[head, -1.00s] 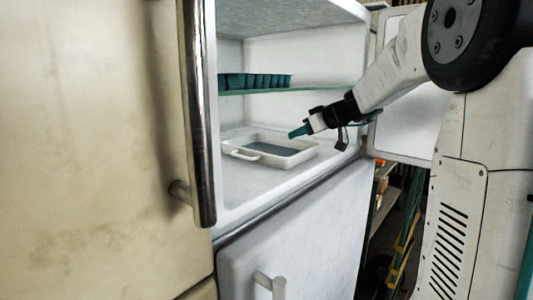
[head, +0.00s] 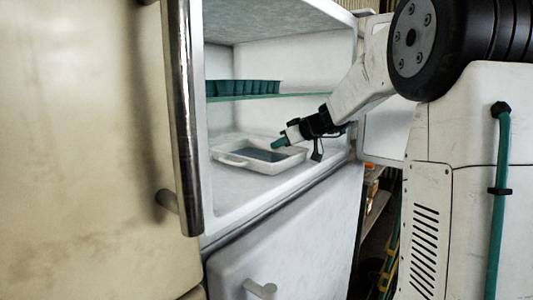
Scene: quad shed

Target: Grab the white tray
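The white tray (head: 262,165) sits on the floor of the open upper fridge compartment. It is a shallow rectangular dish with a loop handle at its front left and a dark grey-blue inside. My gripper (head: 279,143) reaches in from the right, with its teal fingertips over the tray's back right part. In this view the fingertips overlap the tray's far right rim; I cannot tell whether they touch it. The fingers show side-on, so their opening is hidden.
A glass shelf (head: 300,95) with a row of green cups (head: 243,87) is above the tray. The cream door with a metal handle (head: 182,120) stands close at left. The lower fridge door (head: 290,240) is shut. The compartment floor in front of the tray is clear.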

